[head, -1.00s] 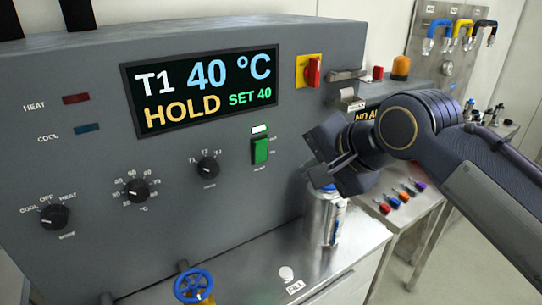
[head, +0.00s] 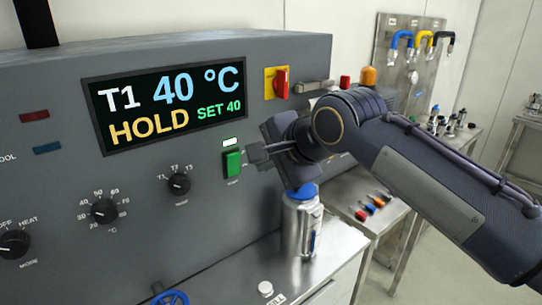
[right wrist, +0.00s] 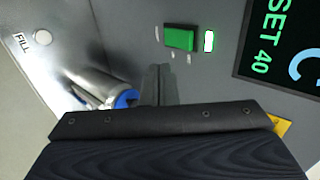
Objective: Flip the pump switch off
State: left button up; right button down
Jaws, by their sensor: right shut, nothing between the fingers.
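The pump switch is a green rocker (head: 232,164) on the grey control panel, with a lit pale green lamp (head: 230,142) just above it. In the right wrist view the green rocker (right wrist: 180,38) is near the top, with the lit lamp (right wrist: 209,41) beside it. My right gripper (head: 256,153) is shut and empty, its fingertips just right of the switch. In the right wrist view the fingertips (right wrist: 159,72) show a small gap to the rocker. The small lettering around the switch is too small to read. My left gripper is not in view.
A metal canister with a blue top (head: 302,225) stands on the steel bench just below my right gripper. A red rotary switch on a yellow plate (head: 277,83) is above. The display (head: 168,103) and black knobs (head: 104,211) are left of the switch.

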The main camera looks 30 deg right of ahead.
aim_at(235, 164)
jog(key=shift+w+a+f+p, duration=0.25)
jog(key=shift+w+f, duration=0.25)
jog(key=shift+w, duration=0.85)
jog(key=shift+w+a+f+p, duration=0.1)
jog(key=shift+w+f+p, duration=0.3)
jog(key=shift+w, duration=0.95)
jog(key=shift+w+a+f+p, duration=0.2)
jog(key=shift+w+f, duration=0.35)
jog(key=shift+w, duration=0.8)
